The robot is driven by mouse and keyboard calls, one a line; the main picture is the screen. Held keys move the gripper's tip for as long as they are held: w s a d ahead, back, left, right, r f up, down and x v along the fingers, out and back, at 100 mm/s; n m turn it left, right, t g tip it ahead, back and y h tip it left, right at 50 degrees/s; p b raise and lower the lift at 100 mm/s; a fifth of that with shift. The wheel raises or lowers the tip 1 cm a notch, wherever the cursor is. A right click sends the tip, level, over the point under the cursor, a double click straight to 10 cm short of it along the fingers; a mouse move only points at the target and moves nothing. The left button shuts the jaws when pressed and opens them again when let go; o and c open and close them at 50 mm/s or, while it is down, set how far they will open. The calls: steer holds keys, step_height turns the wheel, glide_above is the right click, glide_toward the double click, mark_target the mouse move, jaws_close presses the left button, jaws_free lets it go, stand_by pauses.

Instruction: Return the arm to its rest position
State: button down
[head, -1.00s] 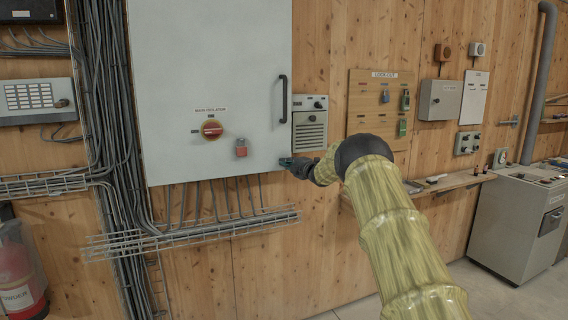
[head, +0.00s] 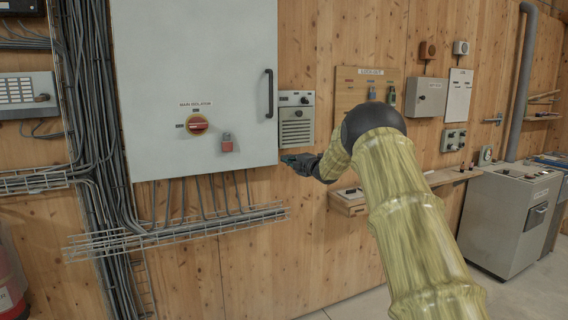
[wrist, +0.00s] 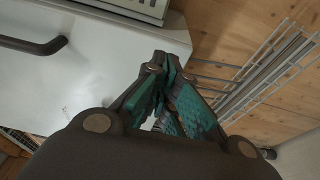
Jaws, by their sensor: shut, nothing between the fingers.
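My gripper (head: 288,160) is at the end of my arm, near the lower right corner of the grey cabinet (head: 195,60). In the wrist view my gripper (wrist: 165,62) has its green-padded fingers together at the tips, with nothing between them. The cabinet's lower edge and its black handle (wrist: 32,44) show there too. My arm, in a yellow-green sleeve, reaches up from the lower right in the head view. Whether the gripper touches the cabinet cannot be told.
A red padlock (head: 227,145) hangs beside the main isolator switch (head: 197,124). A wire cable tray (head: 180,232) runs below the cabinet. A lock-out board (head: 349,88), a narrow shelf (head: 440,177) and a grey floor unit (head: 508,220) stand to the right.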

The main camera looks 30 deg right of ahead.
steer(key=s+d, duration=0.1)
steer(key=s, duration=0.1)
steer(key=s+d+b, duration=0.1)
steer(key=s+d, duration=0.1)
steer(key=shift+s+d+f, duration=0.15)
steer(key=shift+f, duration=0.05)
